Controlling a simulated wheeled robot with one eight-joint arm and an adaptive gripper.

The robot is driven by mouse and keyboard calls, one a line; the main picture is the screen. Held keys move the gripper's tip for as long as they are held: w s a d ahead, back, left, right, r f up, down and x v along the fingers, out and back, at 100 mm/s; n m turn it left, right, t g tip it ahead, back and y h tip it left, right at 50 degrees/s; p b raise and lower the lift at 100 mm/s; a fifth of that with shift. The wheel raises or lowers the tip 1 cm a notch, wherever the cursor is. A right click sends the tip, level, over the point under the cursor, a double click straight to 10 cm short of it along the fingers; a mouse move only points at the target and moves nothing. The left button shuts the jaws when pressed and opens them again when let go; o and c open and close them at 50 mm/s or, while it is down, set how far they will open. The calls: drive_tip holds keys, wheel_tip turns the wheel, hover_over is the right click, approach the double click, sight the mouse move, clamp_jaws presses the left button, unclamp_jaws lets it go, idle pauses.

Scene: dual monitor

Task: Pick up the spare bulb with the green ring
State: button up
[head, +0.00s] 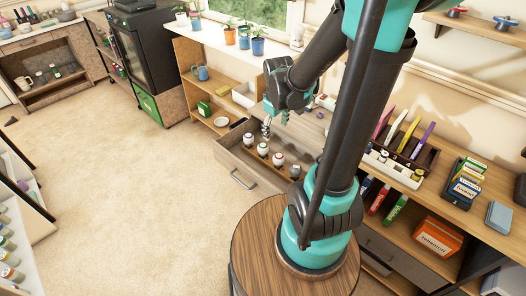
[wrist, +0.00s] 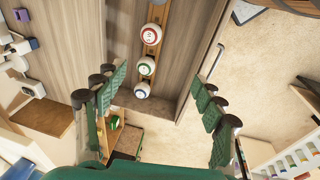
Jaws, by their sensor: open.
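The spare bulb with the green ring (wrist: 146,66) is a white globe in the wrist view, in a row of bulbs on a wooden strip inside an open drawer. It sits between a bulb with a red ring (wrist: 154,34) and one with a blue ring (wrist: 142,90). In the head view it seems to be the second bulb from the far end (head: 262,149), but its ring is too small to read. My gripper (wrist: 152,77) is open and empty above the row, its fingers spread on either side. In the head view my gripper (head: 275,125) hangs over the drawer.
The open drawer (head: 229,161) has raised walls around the bulbs. A shelf with a blue mug (head: 201,73) and a green box (head: 204,108) stands beyond it. The carpet (head: 130,190) left of the drawer is clear.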

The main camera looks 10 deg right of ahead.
drive_tip(key=w+a+f+n+g, duration=0.1)
drive_tip(key=w+a+f+n, duration=0.1)
drive_tip(key=w+n, duration=0.45)
drive_tip(key=n+g+h, duration=0.1)
drive_tip(key=n, duration=0.2)
approach(262, 145)
drive_tip(key=shift+m, duration=0.25)
drive_tip(key=f, duration=0.4)
drive_tip(key=d+f, duration=0.1)
drive_tip(key=f, duration=0.7)
drive_tip(key=shift+w+d+f, duration=0.1)
drive_tip(key=shift+w+d, duration=0.1)
drive_tip(key=shift+d, duration=0.15)
drive_tip(key=c, duration=1.2)
